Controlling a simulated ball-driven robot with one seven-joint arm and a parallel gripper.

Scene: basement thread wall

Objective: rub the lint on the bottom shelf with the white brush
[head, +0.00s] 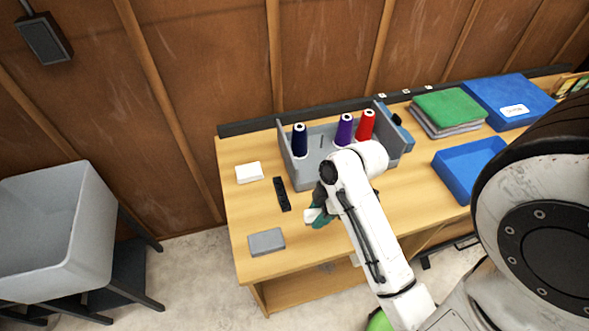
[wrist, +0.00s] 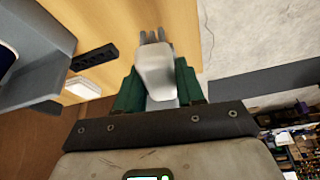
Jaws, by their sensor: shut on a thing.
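My gripper (head: 319,215) is over the front part of the wooden bench, in front of the grey thread holder. In the wrist view its two green fingers (wrist: 157,88) are shut on the white brush (wrist: 155,66). The brush's pale body points away from the palm, with grey bristle-like prongs at its far end. In the head view only a small white bit of the brush (head: 312,214) shows beside the fingers. The bottom shelf (head: 300,291) shows partly below the bench top. I cannot make out lint on it; the bench top and my arm hide much of it.
The grey thread holder (head: 301,177) carries blue, purple and red spools. A white block (head: 249,172), black strip (head: 282,194) and grey box (head: 266,242) lie left. A blue tray (head: 452,178) and folded cloths (head: 449,110) are right. A grey bin (head: 60,235) stands far left.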

